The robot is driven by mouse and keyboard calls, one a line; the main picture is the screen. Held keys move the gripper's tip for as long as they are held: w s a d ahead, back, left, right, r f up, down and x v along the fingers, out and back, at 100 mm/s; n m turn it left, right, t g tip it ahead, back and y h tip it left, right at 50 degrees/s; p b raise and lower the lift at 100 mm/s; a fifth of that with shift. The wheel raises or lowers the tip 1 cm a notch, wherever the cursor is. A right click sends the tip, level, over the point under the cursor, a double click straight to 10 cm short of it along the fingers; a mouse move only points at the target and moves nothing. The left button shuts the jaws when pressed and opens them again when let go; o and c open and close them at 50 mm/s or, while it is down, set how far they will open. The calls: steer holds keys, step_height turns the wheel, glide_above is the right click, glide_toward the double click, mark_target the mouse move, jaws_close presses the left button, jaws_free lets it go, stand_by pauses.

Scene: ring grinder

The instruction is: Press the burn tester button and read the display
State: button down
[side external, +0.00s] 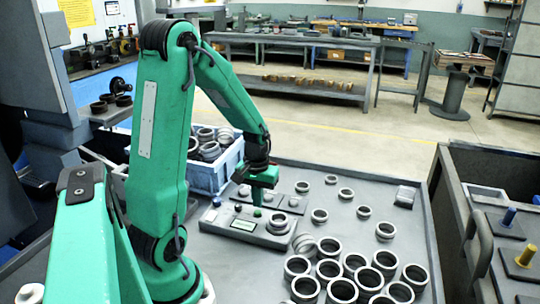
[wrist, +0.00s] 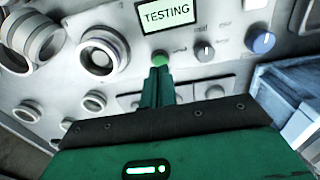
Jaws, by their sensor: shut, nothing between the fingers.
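The burn tester (side external: 222,217) is a low grey box on the grey table, with a small display (side external: 243,225). In the wrist view the display (wrist: 168,14) is lit and reads "TESTING". A round green button (wrist: 160,58) sits just below it, and the button also shows in the side view (side external: 257,212). My gripper (wrist: 160,72) is shut and empty, with its green fingertips right at the button's lower edge in the wrist view. In the side view my gripper (side external: 259,201) points down over the button. How far the button is pushed in cannot be told.
Two knobs, one grey (wrist: 204,51) and one blue (wrist: 261,42), sit right of the button. Metal rings (side external: 328,269) crowd the table's front right. A blue crate (side external: 233,164) of rings stands behind the tester. A dark cart (side external: 490,160) stands at the right.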

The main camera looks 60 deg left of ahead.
mark_target(259, 211)
step_height(259, 211, up, 11)
stand_by(0.4)
steer(key=shift+w, duration=0.1)
stand_by(0.6)
steer(key=s+d+r+m+t, duration=0.2)
steer(key=d+r+m, duration=0.1)
steer(key=d, duration=0.6)
steer(key=s+d+r+m+t, duration=0.3)
steer(key=d+m, duration=0.3)
steer(key=d, duration=0.3)
steer(key=shift+s+d+r+t, duration=0.3)
steer(key=shift+s+d+r, duration=0.05)
steer(key=shift+r, duration=0.3)
stand_by(4.0)
